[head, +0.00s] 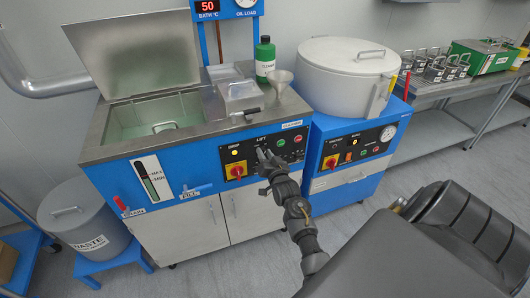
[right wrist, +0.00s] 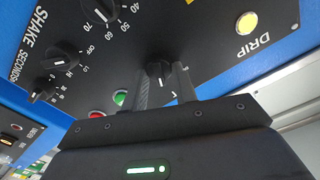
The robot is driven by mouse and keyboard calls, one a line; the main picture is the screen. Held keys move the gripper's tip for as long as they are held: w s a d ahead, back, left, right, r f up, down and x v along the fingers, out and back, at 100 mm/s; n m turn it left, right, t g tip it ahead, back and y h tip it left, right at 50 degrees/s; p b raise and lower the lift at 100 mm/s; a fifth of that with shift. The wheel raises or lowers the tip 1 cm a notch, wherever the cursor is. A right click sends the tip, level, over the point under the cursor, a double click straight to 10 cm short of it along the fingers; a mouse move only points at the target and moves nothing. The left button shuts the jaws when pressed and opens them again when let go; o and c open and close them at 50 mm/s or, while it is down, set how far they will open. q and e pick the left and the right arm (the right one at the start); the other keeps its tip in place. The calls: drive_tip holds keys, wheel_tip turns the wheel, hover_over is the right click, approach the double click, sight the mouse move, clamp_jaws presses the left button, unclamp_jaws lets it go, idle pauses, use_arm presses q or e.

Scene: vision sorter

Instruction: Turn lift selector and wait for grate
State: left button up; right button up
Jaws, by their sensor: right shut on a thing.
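The lift selector is a small black knob (right wrist: 160,70) with a white pointer line, on the panel of the blue washing machine (head: 140,172). My right gripper (head: 268,157) reaches the panel below the LIFT label. In the right wrist view, its two fingers (right wrist: 164,86) are closed on either side of the knob. The yellow DRIP lamp (right wrist: 246,23) looks lit. The open bath (head: 150,112) holds greenish liquid with a wire handle (head: 165,127) showing. I cannot make out the grate itself clearly. My left gripper is not in view.
The red-and-yellow switch (head: 236,170) sits just left of my right gripper. A funnel (head: 281,80) and green bottle (head: 265,58) stand on the machine top. A white round-lidded unit (head: 345,75) stands to the right, a waste bin (head: 88,232) to the left.

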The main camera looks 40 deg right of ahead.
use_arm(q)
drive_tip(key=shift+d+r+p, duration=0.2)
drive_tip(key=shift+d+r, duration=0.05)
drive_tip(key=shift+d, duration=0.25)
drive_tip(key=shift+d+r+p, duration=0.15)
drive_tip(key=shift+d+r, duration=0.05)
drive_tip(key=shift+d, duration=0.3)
use_arm(e)
drive_tip(key=shift+d+m, duration=0.15)
drive_tip(key=shift+m, duration=0.75)
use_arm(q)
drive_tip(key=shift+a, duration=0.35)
use_arm(e)
drive_tip(key=o, duration=0.9)
drive_tip(key=shift+o, duration=0.2)
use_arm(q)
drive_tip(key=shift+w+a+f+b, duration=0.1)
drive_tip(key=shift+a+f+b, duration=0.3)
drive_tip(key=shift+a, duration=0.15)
use_arm(e)
drive_tip(key=v, duration=1.1)
